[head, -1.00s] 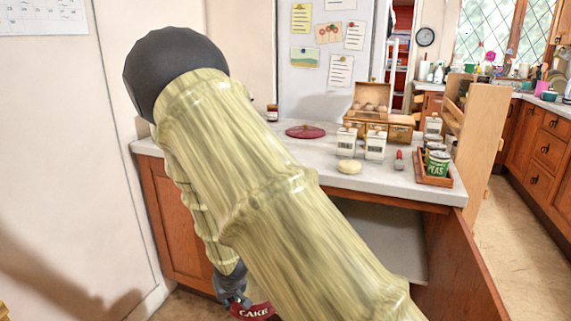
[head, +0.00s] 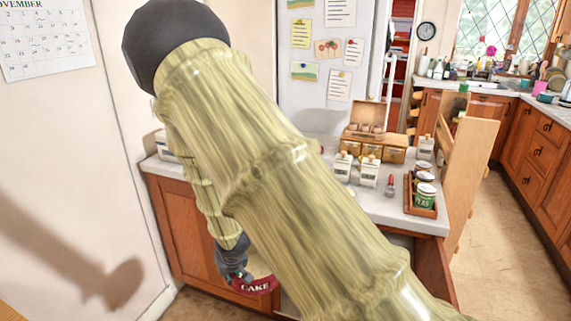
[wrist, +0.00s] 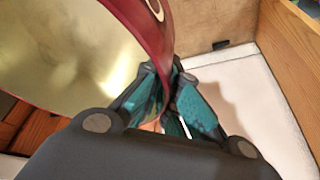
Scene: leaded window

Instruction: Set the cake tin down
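The cake tin (head: 257,286) is red with pale "CAKE" lettering. In the head view it shows low in the middle, in front of the wooden cabinet and below the worktop. My gripper (head: 236,274) is at its left side, mostly behind my arm. In the wrist view the tin (wrist: 85,55) fills the upper left, with its gold inside and red rim showing. My gripper (wrist: 168,100) has its fingers on either side of the red wall, shut on it. The tin's underside is hidden.
The worktop (head: 395,212) holds white cartons (head: 369,172), a wooden drawer box (head: 375,145) and a tray of tins (head: 421,205). An open wooden door (head: 468,165) stands at its right. In the wrist view a white surface (wrist: 245,85) lies between wooden walls.

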